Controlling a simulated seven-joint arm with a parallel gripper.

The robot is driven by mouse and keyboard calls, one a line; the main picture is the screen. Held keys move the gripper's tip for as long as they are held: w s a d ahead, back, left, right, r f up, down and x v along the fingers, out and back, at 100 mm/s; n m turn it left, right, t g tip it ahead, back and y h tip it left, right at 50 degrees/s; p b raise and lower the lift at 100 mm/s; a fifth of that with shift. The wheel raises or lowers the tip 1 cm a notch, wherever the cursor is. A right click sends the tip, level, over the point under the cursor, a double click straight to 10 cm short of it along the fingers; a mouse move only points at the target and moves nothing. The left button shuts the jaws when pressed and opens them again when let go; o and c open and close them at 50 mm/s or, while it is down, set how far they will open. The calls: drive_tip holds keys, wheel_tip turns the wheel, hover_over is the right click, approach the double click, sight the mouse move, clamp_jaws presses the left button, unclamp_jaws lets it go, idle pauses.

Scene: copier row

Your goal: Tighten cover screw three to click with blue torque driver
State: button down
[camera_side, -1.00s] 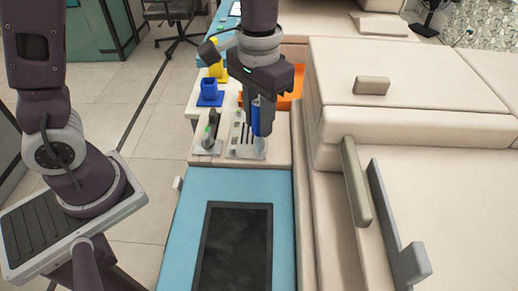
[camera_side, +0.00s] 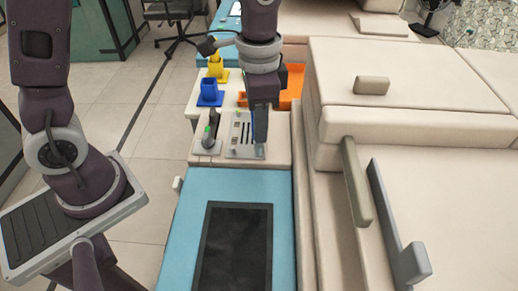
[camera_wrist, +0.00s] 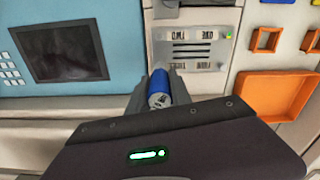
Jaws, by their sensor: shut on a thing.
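The blue torque driver (camera_wrist: 159,88) is between the fingers of my gripper (camera_wrist: 158,80) in the wrist view, its end facing the camera. In the side view my gripper (camera_side: 261,122) points down over the right part of a small light panel (camera_side: 239,148), and its finger mostly hides the driver. The panel (camera_wrist: 190,65) has dark slots and printed marks in the wrist view. The driver's tip is hidden, so I cannot tell whether it touches a screw. Screw three cannot be made out.
A holder with a dark upright tool (camera_side: 208,143) stands left of the panel. Blue (camera_side: 209,95) and yellow (camera_side: 216,70) holders and an orange tray (camera_side: 290,101) are behind. The copier body (camera_side: 400,110) rises close on the right. The blue surface with a dark screen (camera_side: 235,250) is clear.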

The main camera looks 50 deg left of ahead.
drive_tip(key=shift+m, duration=1)
drive_tip(key=shift+r, duration=2.5)
drive_tip(key=s+a+r, duration=0.3)
drive_tip(key=shift+s+a, duration=0.3)
